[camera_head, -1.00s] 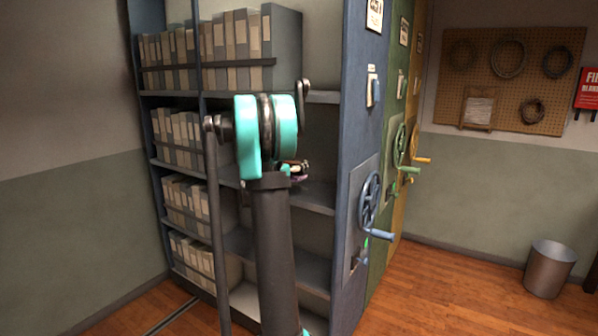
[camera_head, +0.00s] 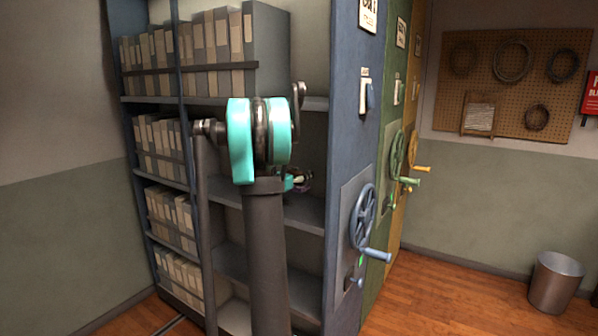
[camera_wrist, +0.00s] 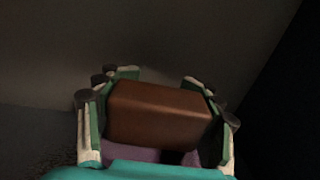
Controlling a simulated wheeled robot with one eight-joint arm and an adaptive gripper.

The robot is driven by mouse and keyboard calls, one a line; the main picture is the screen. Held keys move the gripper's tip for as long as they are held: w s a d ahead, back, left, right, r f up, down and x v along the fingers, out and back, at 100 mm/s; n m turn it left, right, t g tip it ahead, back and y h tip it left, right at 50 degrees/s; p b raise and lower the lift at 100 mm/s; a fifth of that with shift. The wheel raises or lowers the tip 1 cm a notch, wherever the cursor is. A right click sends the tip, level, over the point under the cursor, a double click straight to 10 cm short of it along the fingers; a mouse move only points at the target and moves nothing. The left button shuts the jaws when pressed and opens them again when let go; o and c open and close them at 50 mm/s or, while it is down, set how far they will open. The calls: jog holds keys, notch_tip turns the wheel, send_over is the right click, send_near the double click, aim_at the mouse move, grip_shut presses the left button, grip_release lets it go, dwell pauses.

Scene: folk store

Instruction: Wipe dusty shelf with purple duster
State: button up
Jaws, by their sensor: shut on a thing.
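My gripper (camera_wrist: 160,118) is shut on the brown handle block (camera_wrist: 158,115) of the duster in the wrist view. Purple duster material (camera_wrist: 135,153) shows below the block, between the fingers. In the head view my gripper (camera_head: 299,182) is small and mostly hidden behind my arm, inside the blue shelf unit. The grey shelf board (camera_head: 303,212) runs just below it. I cannot tell whether the duster touches the board. Dust on the shelf is not clear in the dim wrist view.
Box files (camera_head: 215,50) fill the left part of the shelves. The blue side panel (camera_head: 345,150) with a handwheel (camera_head: 363,217) bounds the shelves on the right. A metal bin (camera_head: 555,283) stands on the open wooden floor at the right.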

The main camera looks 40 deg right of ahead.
jog(key=shift+f, duration=2.35)
jog(key=shift+f, duration=0.95)
jog(key=shift+w+a+r, duration=0.1)
jog(key=shift+w+a, duration=0.25)
jog(key=shift+w, duration=0.5)
jog(key=shift+w+a, duration=0.3)
jog(key=shift+w, duration=0.55)
jog(key=shift+w+a, duration=0.35)
jog(key=shift+w, duration=0.45)
jog(key=shift+w+a, duration=0.3)
jog(key=shift+w, duration=0.45)
jog(key=shift+w+a, duration=0.45)
jog(key=shift+w, duration=0.65)
jog(key=shift+w+a, duration=0.45)
jog(key=shift+w, duration=0.6)
jog(key=shift+w+a, duration=0.45)
jog(key=shift+w, duration=0.65)
jog(key=shift+s+d, duration=0.35)
jog(key=shift+s, duration=0.5)
jog(key=shift+s+d, duration=0.35)
jog(key=shift+s, duration=0.45)
jog(key=shift+s+d+f, duration=0.1)
jog(key=shift+s+d, duration=0.55)
jog(key=shift+s, duration=1)
jog(key=shift+s+d+f, duration=0.1)
jog(key=shift+s+d, duration=0.55)
jog(key=shift+s, duration=0.95)
jog(key=shift+s+d, duration=0.65)
jog(key=shift+s, duration=1)
